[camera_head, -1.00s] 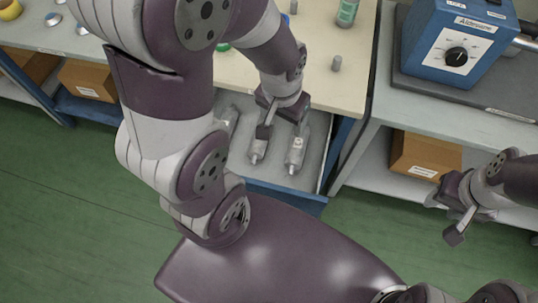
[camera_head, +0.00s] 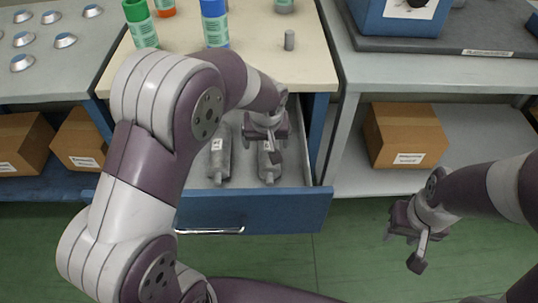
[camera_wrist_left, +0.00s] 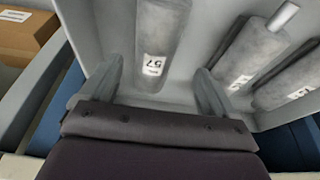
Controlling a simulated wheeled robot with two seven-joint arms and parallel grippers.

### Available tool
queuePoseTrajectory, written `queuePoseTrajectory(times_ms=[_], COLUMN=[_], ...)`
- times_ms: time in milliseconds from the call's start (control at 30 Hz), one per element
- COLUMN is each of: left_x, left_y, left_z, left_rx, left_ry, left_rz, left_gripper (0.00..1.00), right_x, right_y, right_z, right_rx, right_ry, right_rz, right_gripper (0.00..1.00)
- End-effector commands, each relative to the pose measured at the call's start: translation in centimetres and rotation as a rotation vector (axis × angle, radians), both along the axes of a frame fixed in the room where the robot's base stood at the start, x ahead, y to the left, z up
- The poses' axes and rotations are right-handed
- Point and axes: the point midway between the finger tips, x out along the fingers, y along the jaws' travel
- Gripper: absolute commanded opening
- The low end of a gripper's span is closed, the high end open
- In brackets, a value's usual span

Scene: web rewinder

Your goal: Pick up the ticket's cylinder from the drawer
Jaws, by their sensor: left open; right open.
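The open drawer (camera_head: 250,208) holds grey metal cylinders. In the head view one cylinder (camera_head: 219,165) lies left of my left gripper (camera_head: 268,155), and another cylinder (camera_head: 268,172) lies partly hidden under that gripper. In the left wrist view, three cylinders show: one labelled 57 (camera_wrist_left: 162,38) lies between and beyond the open fingers of the left gripper (camera_wrist_left: 160,92), with a middle cylinder (camera_wrist_left: 247,52) and a far-right cylinder (camera_wrist_left: 288,82) beside it. Their labels are too small to read. My right gripper (camera_head: 404,248) is open and empty, right of the drawer. I see no readable ticket.
The cream tabletop (camera_head: 262,65) above the drawer holds green-capped (camera_head: 142,25) and blue-capped (camera_head: 214,22) bottles and a small grey peg (camera_head: 289,40). A cardboard box (camera_head: 405,135) sits on the shelf to the right. Green floor in front is clear.

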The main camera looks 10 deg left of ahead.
Motion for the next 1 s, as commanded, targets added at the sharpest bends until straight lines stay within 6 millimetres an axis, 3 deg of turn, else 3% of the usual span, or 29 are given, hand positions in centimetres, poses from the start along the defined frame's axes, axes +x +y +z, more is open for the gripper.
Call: queuePoseTrajectory(times_ms=[300,533,567,800,833,1000], left_x=[1.7,2.0,2.0,2.0,2.0,2.1], left_y=[-0.3,-0.2,-0.2,-0.2,-0.2,-0.2], left_z=[-4.7,-5.0,-5.0,-5.0,-5.0,-4.9], left_rx=[0.001,0.000,0.000,0.000,0.000,0.000], left_ry=[0.002,-0.001,-0.001,-0.001,0.000,-0.003], left_rz=[-0.002,-0.002,-0.002,-0.002,-0.002,-0.003], left_gripper=[0.89,0.89,0.86,0.08,0.00,0.00], right_x=[0.0,0.0,0.0,0.0,0.0,0.0], right_y=[0.0,0.0,0.0,0.0,0.0,0.0], right_z=[-2.3,-2.2,-2.2,-2.2,-2.2,-2.2], right_rx=[0.000,0.000,0.000,0.000,0.000,0.000], right_ry=[0.000,0.000,0.000,0.000,0.000,0.000], right_rz=[0.000,0.000,0.000,0.000,0.000,0.000], right_gripper=[0.43,0.43,0.43,0.43,0.43,0.43])
